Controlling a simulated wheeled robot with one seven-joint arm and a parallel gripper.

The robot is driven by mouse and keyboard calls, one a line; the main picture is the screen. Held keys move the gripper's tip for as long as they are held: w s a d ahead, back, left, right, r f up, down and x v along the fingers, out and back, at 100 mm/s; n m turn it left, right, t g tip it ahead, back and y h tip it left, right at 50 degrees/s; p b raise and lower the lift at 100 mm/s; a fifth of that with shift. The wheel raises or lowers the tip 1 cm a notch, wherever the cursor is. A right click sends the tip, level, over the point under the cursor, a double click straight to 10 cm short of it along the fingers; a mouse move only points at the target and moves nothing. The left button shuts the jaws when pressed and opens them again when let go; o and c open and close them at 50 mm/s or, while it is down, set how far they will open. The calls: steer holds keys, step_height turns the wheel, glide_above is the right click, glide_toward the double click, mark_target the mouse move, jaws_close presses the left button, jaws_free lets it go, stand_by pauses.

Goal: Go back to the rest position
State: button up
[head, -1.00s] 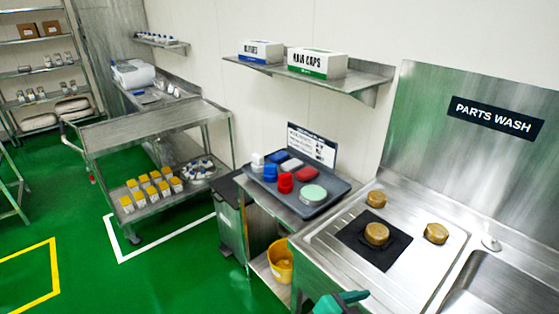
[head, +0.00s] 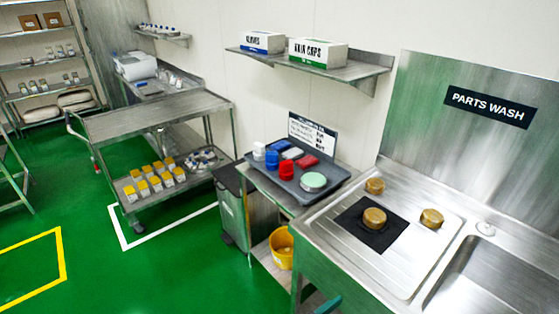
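Only a small teal piece (head: 328,304) shows at the bottom edge of the head view, in front of the sink unit. It looks like part of my arm or gripper. The fingers are out of sight, so I cannot tell whether they are open or holding anything. The sink unit's drainboard (head: 440,238) carries three round brass-coloured parts. One part (head: 374,219) sits on a black mat (head: 387,243); the others (head: 374,186) (head: 432,218) stand at the back and to the right.
A grey tray (head: 333,196) of red, blue, white and pale green items sits left of the sink. Below are a yellow bucket (head: 281,250) and a bin (head: 230,205). A steel cart (head: 150,115) stands further left. Green floor (head: 190,270) is open at lower left.

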steer(key=s+a+f+n+t+y, duration=0.4)
steer(key=s+a+f+n+y, duration=0.25)
steer(key=s+a+f, duration=0.5)
steer(key=s+a+r+t+y, duration=0.1)
steer(key=s+a+r, duration=0.1)
steer(key=s, duration=0.4)
steer(key=s+a+r+n+t+y, duration=0.1)
steer(key=s+a+r+y, duration=0.1)
steer(key=s+a, duration=0.2)
steer(key=s, duration=0.3)
steer(key=shift+r+t, duration=0.3)
steer(key=shift+r, duration=0.1)
